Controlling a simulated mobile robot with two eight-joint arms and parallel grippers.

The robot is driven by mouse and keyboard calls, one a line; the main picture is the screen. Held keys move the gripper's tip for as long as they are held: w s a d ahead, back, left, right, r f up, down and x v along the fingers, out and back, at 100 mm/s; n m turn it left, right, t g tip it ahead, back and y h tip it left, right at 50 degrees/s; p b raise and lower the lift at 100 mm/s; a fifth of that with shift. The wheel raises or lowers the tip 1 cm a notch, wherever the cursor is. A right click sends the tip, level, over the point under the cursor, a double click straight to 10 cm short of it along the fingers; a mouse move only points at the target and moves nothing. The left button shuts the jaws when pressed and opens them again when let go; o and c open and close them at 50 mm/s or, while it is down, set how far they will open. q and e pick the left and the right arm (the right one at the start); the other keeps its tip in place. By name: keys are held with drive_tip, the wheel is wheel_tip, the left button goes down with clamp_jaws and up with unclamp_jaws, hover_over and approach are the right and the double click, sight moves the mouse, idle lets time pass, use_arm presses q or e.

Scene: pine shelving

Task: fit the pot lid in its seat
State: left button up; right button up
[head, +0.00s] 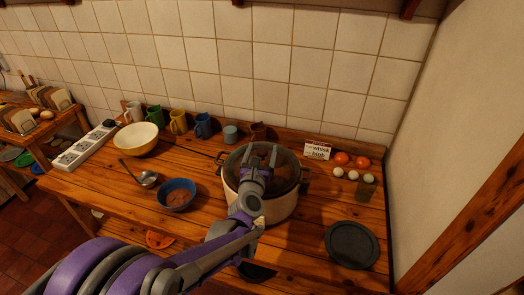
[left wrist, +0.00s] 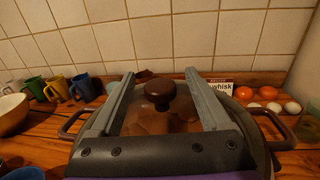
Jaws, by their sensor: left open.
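The cream pot (head: 275,208) stands on the wooden counter, with dark handles at its sides in the left wrist view. A dark-rimmed glass lid (head: 288,170) lies over its top; I cannot tell whether it sits fully level in its seat. The lid's brown round knob (left wrist: 160,93) shows in the left wrist view between the fingers. My left gripper (head: 262,150) is over the lid and open, one finger on each side of the knob, with visible gaps. The knob is hidden by the gripper in the head view. My right gripper is not in view.
A dark grey disc (head: 352,244) lies right of the pot. Tomatoes (head: 341,158), eggs (head: 352,175) and a small sign (head: 317,149) are at the back right. A blue bowl (head: 177,195), ladle (head: 147,178), yellow bowl (head: 136,139) and several mugs (head: 202,126) stand left.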

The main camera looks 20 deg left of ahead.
use_arm(q)
drive_tip(key=s, duration=0.7)
drive_tip(key=s+d+b, duration=0.1)
drive_tip(key=s, duration=0.2)
drive_tip(key=shift+s, duration=0.4)
drive_tip(key=shift+s+d+m+h, duration=0.15)
drive_tip(key=shift+m+h, duration=0.1)
drive_tip(key=shift+m, duration=0.25)
drive_tip(key=shift+d+m+h, duration=0.15)
drive_tip(key=shift+m+h, duration=0.1)
drive_tip(key=shift+m, duration=0.25)
drive_tip(key=s+d+f+m+g+h, duration=0.25)
drive_tip(key=s+m, duration=0.25)
drive_tip(key=m, duration=0.6)
drive_tip(key=s+d+f+m+g+h, duration=0.1)
drive_tip(key=s+d+f+m+g, duration=0.2)
drive_tip(key=m, duration=0.7)
drive_tip(key=s+a+f+m+g+y, duration=0.1)
drive_tip(key=s+a+f+m+g, duration=0.2)
drive_tip(key=s+m, duration=0.4)
drive_tip(key=s+a+f+m+g+y, duration=0.2)
drive_tip(key=s+a+f+m+g, duration=0.1)
drive_tip(key=s+m, duration=0.4)
drive_tip(key=shift+s+a+f+g, duration=0.15)
drive_tip(key=shift+a+f+g, duration=0.2)
drive_tip(key=shift+a+f, duration=0.3)
drive_tip(key=shift+a+r, duration=0.1)
